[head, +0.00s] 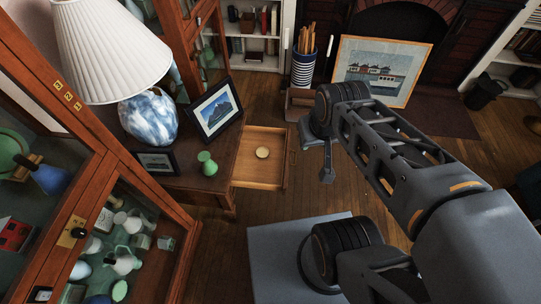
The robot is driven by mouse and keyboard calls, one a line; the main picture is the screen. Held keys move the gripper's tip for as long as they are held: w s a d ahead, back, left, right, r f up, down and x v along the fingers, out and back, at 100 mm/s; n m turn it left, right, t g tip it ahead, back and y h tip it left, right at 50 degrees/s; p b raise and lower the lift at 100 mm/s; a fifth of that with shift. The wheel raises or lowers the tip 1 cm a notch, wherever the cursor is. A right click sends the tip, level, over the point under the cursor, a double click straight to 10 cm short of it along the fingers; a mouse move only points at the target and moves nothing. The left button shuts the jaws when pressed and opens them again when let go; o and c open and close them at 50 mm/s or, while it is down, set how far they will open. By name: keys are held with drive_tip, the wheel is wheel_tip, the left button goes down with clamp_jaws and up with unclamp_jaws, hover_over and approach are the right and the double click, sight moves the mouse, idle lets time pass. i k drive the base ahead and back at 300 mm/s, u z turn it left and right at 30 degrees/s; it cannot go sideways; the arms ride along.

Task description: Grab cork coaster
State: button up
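A small round pale-tan disc, which looks like the cork coaster (262,152), lies flat in the open wooden drawer (257,178) of the side table. It sits toward the right part of the drawer floor and is in full view. My gripper (322,166) hangs at the end of my arm, to the right of the drawer and apart from the coaster. Its fingers are small and partly hidden by the wrist, so its opening is unclear. I see nothing held in it.
On the side table (196,176) stand a lamp (148,116), a framed mountain picture (215,111), a green vase (207,163) and a dark frame (157,162). A glass cabinet (118,190) fills the left. A striped holder (303,70) and a leaning picture (379,72) stand behind.

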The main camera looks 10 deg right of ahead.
sight(262, 153)
drive_tip(key=z, duration=0.6)
drive_tip(key=i, duration=0.7)
drive_tip(key=u, duration=2.15)
